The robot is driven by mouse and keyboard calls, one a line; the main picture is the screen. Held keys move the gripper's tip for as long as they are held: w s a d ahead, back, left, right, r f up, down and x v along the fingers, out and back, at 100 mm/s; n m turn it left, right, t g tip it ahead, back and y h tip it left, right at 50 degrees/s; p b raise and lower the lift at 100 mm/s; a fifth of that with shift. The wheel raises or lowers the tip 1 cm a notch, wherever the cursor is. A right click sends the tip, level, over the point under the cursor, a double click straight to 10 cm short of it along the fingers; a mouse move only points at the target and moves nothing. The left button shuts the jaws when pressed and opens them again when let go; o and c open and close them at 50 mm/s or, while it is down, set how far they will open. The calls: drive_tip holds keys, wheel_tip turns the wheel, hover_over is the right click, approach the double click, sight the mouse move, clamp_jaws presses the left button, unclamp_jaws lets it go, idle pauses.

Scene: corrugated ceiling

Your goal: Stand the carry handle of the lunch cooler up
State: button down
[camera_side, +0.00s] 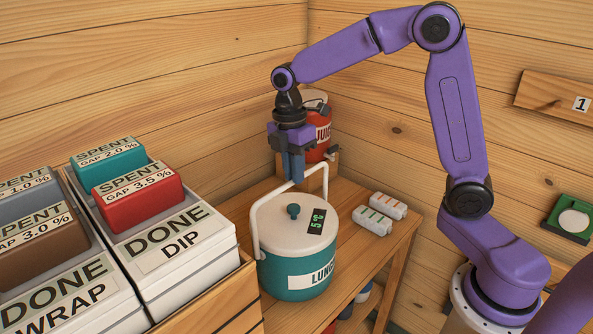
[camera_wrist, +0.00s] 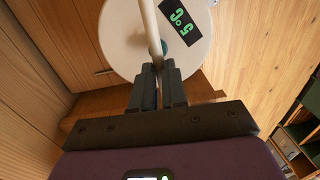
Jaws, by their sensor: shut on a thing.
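The lunch cooler (camera_side: 290,275) is a round teal tub with a white lid (camera_side: 275,222), a teal knob (camera_side: 293,211) and a black display reading 5°C; it stands on the wooden bench. Its white carry handle (camera_side: 254,225) is raised above the lid and looks close to upright; I cannot tell its exact lean. My gripper (camera_side: 294,180) points down and is shut on the middle of the handle's crossbar. In the wrist view the handle (camera_wrist: 147,22) runs into the jaws of my gripper (camera_wrist: 158,72) over the lid (camera_wrist: 120,40). The handle's far pivot is hidden.
A red juice container (camera_side: 318,135) stands behind my gripper. Two white packs (camera_side: 380,213) lie on the bench (camera_side: 365,250) right of the cooler. At left are white bins (camera_side: 165,265) labelled DONE, with coloured SPENT blocks on them. Wooden walls close off the back.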

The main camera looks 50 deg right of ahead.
drive_tip(key=shift+f, duration=0.15)
drive_tip(key=c, duration=1.1)
unclamp_jaws()
drive_tip(key=shift+w, duration=0.1)
drive_tip(key=shift+c, duration=0.2)
wheel_tip(320, 180, up, 17)
drive_tip(key=w, duration=0.1)
drive_tip(key=shift+w+r, duration=0.2)
drive_tip(key=s+a+f+m, duration=0.2)
drive_tip(key=s+f, duration=0.3)
drive_tip(key=s, duration=0.3)
drive_tip(key=s+a+f+m, duration=0.1)
drive_tip(key=s+a+f, duration=0.1)
drive_tip(key=s+f, duration=0.35)
drive_tip(key=s+d+f+m, duration=0.1)
drive_tip(key=s+f, duration=0.3)
drive_tip(key=s, duration=0.4)
drive_tip(key=s+d+f+m+t, duration=0.1)
drive_tip(key=s+d+f, duration=0.2)
drive_tip(key=s, duration=0.5)
drive_tip(key=shift+d+f+m, duration=0.3)
drive_tip(key=shift+d+f, duration=0.05)
drive_tip(key=shift+d, duration=0.2)
